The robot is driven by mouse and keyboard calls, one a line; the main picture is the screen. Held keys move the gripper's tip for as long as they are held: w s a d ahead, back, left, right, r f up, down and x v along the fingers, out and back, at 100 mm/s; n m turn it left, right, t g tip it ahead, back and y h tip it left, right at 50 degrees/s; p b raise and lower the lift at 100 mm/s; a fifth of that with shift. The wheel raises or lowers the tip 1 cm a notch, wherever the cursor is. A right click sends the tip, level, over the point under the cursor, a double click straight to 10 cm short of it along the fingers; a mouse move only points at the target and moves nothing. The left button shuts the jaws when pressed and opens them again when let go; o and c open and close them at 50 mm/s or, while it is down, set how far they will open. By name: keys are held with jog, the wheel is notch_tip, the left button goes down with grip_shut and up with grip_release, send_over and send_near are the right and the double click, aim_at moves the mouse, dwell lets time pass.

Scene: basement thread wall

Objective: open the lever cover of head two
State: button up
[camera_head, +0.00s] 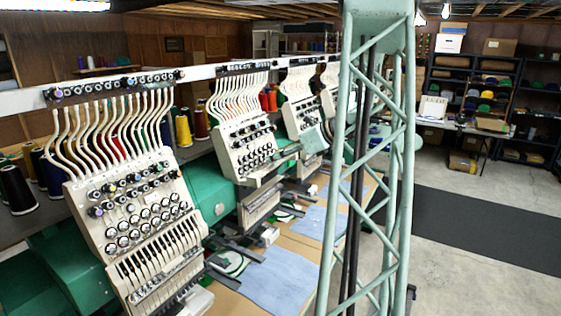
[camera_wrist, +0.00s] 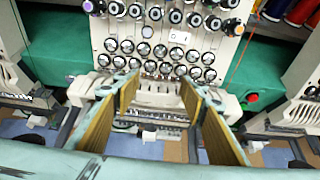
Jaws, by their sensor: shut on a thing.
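Head two (camera_head: 245,140) is the second cream embroidery head along the row, with rows of round tension knobs. In the wrist view its knob panel (camera_wrist: 158,50) faces me. Its lever cover (camera_wrist: 158,88) is the pale ribbed strip below the knobs, between my fingertips. My gripper (camera_wrist: 158,92) has two teal fingers with tan inner pads, one at each side of the cover, shut on it. In the head view my gripper (camera_head: 287,152) is small, at the right side of head two's lower front. The exact contact and the cover's angle are hard to tell.
Head one (camera_head: 130,210) stands near left, and head three (camera_head: 303,110) is beyond. Blue cloths (camera_head: 275,280) lie on the wooden table below the heads. Thread cones (camera_head: 183,130) stand behind. My lattice column blocks the middle. Open floor (camera_head: 450,265) lies at right.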

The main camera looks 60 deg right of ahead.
jog(key=shift+w+r, duration=0.35)
jog(key=shift+w, duration=0.1)
jog(key=o, duration=1.2)
jog(key=shift+w+f, duration=0.1)
jog(key=shift+c, duration=0.2)
jog(key=shift+v, duration=0.85)
jog(key=v, duration=1)
jog(key=shift+s, duration=0.25)
jog(key=shift+a, duration=0.1)
